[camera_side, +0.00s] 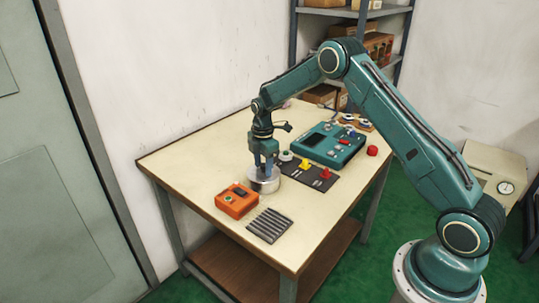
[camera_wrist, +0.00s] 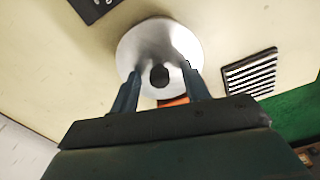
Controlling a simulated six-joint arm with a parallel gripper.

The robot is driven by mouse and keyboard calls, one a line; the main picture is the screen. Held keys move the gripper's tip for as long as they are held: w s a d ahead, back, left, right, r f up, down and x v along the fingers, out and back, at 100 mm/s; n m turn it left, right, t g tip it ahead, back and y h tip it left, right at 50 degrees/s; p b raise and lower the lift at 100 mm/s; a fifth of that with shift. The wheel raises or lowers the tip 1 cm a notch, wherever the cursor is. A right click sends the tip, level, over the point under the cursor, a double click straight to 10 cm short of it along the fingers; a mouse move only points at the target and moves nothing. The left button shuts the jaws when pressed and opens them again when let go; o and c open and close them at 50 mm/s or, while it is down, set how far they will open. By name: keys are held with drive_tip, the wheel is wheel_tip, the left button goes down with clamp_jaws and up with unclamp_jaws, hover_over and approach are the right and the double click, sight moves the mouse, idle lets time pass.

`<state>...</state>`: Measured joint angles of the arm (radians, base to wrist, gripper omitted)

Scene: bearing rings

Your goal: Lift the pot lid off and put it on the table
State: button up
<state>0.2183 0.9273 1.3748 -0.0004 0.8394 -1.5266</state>
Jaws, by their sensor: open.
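A silver round pot (camera_side: 265,186) stands on the table (camera_side: 190,160), left of the dark mat. Its shiny lid (camera_wrist: 160,42) fills the middle of the wrist view, with a dark round knob (camera_wrist: 160,76) on top. My gripper (camera_side: 264,172) points straight down over the pot. In the wrist view my gripper (camera_wrist: 163,76) is open, one finger on each side of the knob, with gaps between. The fingers hide part of the lid's near edge. In the side view the gripper hides the knob, and I cannot tell how far the fingertips are above the lid.
An orange box (camera_side: 236,201) stands close in front of the pot. A grey ribbed plate (camera_side: 270,225) lies nearer the front edge. A dark mat (camera_side: 318,181) with yellow and red parts and a teal device (camera_side: 328,144) lie to the right. The table's left side is clear.

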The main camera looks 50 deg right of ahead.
sight(263, 164)
clamp_jaws()
drive_tip(key=shift+r, duration=0.15)
idle(0.4)
wheel_tip(263, 164, up, 20)
idle(0.6)
drive_tip(key=shift+f, duration=0.25)
idle(0.3)
drive_tip(key=s+f, duration=1.4)
drive_tip(key=f, duration=0.3)
